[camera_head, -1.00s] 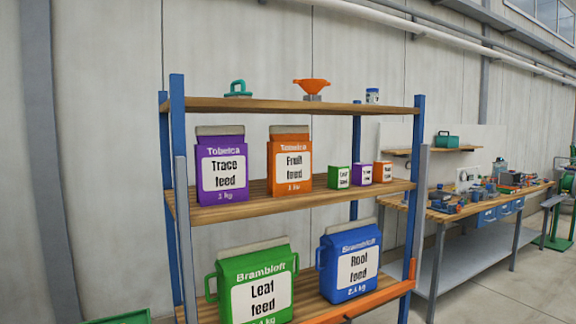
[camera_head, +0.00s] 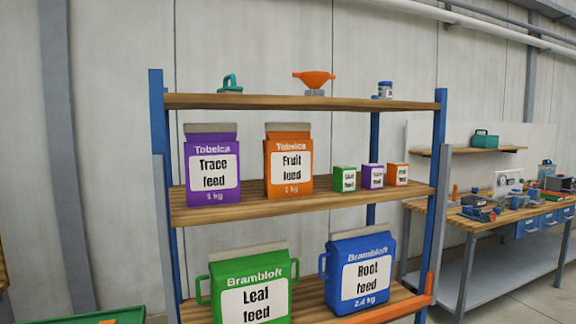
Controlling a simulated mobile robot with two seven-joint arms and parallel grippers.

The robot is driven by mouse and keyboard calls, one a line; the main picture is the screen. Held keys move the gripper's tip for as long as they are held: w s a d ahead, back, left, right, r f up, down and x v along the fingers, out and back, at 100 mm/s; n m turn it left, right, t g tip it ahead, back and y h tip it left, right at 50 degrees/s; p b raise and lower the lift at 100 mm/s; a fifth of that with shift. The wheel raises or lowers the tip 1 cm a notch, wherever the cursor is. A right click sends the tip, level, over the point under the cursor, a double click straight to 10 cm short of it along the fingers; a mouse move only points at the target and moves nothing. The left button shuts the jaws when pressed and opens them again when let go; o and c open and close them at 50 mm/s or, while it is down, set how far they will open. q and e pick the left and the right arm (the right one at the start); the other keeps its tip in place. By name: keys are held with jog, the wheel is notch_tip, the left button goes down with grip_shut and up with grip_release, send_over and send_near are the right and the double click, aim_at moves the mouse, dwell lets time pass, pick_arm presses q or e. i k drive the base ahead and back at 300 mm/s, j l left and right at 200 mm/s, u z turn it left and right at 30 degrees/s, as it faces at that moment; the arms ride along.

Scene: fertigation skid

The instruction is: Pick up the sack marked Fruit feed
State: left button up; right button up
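The orange sack marked Fruit feed (camera_head: 288,163) stands upright on the middle shelf (camera_head: 240,208) of a blue-posted rack. A purple sack marked Trace feed (camera_head: 212,166) stands to its left. Three small boxes, green (camera_head: 344,179), purple (camera_head: 372,177) and orange (camera_head: 397,174), stand to its right. Neither of my grippers shows in the head view.
The lower shelf holds a green Leaf feed container (camera_head: 250,288) and a blue Root feed container (camera_head: 358,272). An orange funnel (camera_head: 314,79), a teal item (camera_head: 230,84) and a small jar (camera_head: 385,90) sit on the top shelf. A cluttered workbench (camera_head: 500,215) stands right.

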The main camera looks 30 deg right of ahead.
aim_at(288, 146)
jog(key=l+u, duration=0.2)
jog(key=l, duration=0.4)
jog(key=l+u, duration=0.2)
jog(key=l, duration=0.4)
jog(key=k+l+u, duration=0.15)
jog(key=l, duration=0.4)
jog(key=l+u, duration=0.1)
jog(key=l, duration=0.35)
jog(key=k+l+u, duration=0.15)
jog(key=l, duration=0.3)
jog(key=i, duration=0.05)
